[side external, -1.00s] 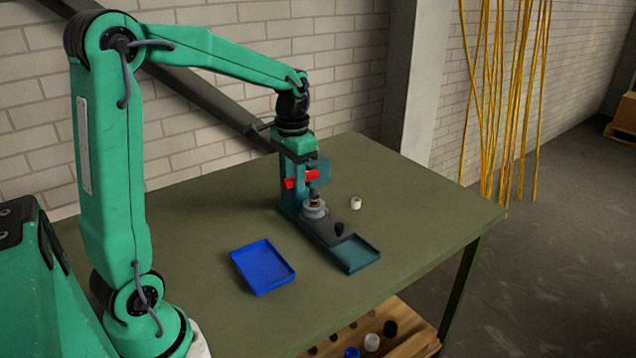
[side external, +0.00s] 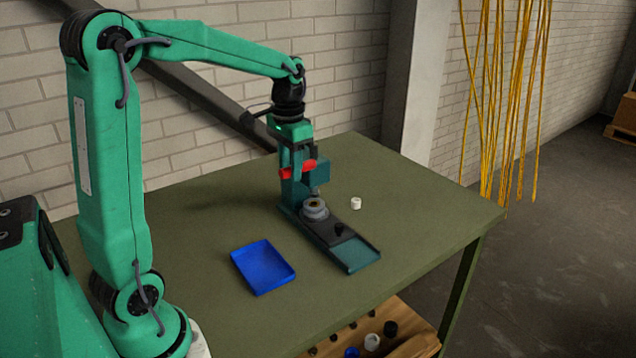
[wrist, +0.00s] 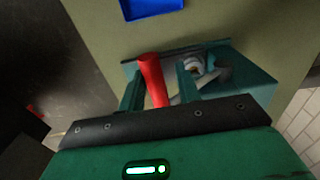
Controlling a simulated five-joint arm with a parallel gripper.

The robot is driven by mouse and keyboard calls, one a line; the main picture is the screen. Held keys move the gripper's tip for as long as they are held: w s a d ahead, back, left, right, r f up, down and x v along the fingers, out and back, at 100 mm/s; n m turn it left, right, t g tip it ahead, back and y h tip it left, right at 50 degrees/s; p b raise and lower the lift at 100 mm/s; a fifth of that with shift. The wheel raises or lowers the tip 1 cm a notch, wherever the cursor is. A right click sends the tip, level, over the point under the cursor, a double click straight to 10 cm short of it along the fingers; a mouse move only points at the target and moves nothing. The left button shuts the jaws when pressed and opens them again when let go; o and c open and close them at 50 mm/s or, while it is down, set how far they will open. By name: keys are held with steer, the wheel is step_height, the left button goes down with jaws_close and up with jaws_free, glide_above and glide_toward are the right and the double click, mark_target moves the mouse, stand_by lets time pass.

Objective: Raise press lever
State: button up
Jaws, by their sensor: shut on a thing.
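The press lever is a red bar (side external: 302,168) on the teal press (side external: 321,172) in the side view. My gripper (side external: 297,160) points down at the upper part of the press and is shut on the red lever. In the wrist view the lever (wrist: 152,78) shows between the two fingers of my gripper (wrist: 160,88). The press ram is above the round grey seat (side external: 315,209), with a gap between them. The lever's far end and its pivot are partly hidden by my gripper.
A blue tray (side external: 263,267) lies on the green table (side external: 205,225) left of the press. A teal tray (side external: 357,254) is at the press's front end. A small white part (side external: 356,203) stands to its right. A shelf (side external: 415,343) with several small parts is below the table edge.

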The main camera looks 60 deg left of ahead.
steer(key=shift+a+r, duration=0.15)
steer(key=shift+a, duration=0.15)
steer(key=shift+c, duration=1.2)
steer(key=shift+o, duration=0.2)
steer(key=shift+a+r, duration=0.1)
steer(key=shift+o, duration=0.7)
steer(key=shift+a+r, duration=0.15)
steer(key=shift+r, duration=0.1)
steer(key=o, duration=0.9)
steer(key=shift+c, duration=0.2)
step_height(320, 180, up, 8)
